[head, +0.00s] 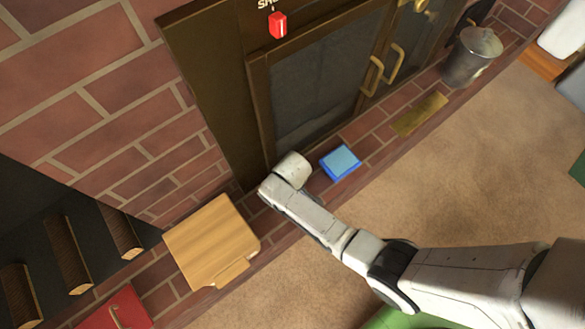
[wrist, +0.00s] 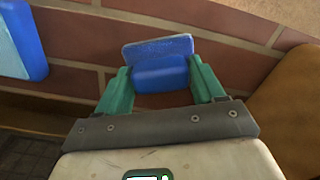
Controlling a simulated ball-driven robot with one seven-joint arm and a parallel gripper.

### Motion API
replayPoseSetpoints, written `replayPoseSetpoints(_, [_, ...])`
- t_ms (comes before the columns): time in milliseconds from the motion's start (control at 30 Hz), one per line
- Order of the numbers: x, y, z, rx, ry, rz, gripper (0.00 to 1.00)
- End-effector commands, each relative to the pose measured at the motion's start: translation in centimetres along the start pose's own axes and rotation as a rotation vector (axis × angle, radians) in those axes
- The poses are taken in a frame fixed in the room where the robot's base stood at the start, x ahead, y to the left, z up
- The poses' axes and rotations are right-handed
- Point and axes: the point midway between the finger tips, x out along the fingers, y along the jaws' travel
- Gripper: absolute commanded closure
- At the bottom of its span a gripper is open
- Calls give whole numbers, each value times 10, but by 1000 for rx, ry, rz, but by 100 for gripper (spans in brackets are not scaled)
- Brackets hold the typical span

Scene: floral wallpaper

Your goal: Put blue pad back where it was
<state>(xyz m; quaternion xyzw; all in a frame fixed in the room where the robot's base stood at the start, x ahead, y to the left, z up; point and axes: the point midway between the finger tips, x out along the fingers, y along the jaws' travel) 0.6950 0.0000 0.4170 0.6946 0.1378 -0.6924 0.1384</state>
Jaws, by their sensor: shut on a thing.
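A small blue pad (wrist: 160,70) sits between the green fingers of my gripper (wrist: 160,78) in the wrist view. The gripper is shut on it, and a thin, lighter blue part stands up beyond the fingers. It is just over the red brick hearth; I cannot tell whether it touches it. In the head view the gripper and the held pad are hidden behind the end of my arm. Another blue block with a light blue top (head: 340,161) lies on the hearth right of my arm; it also shows at the left of the wrist view (wrist: 22,42).
A wooden box (head: 212,240) stands on the hearth left of my arm, with a red object (head: 115,310) beyond it. The glass-doored fireplace (head: 315,90) is behind. A brass plate (head: 420,114) and metal bucket (head: 471,58) are further right. The carpet (head: 450,165) is open.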

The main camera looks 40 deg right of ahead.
Motion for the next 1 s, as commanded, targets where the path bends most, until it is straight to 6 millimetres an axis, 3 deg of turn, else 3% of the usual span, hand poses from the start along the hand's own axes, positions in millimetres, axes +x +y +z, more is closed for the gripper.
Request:
replayPoseSetpoints(67, [3,0,0,0,0,0,60])
replayPoseSetpoints(100, [2,0,0,0,0,0,28])
replayPoseSetpoints(333, [2,0,0,0,0,0,6])
replayPoseSetpoints(667, [-5,0,0,0,0,0,6])
replayPoseSetpoints(1000, [-68,0,0,1,2,1,6])
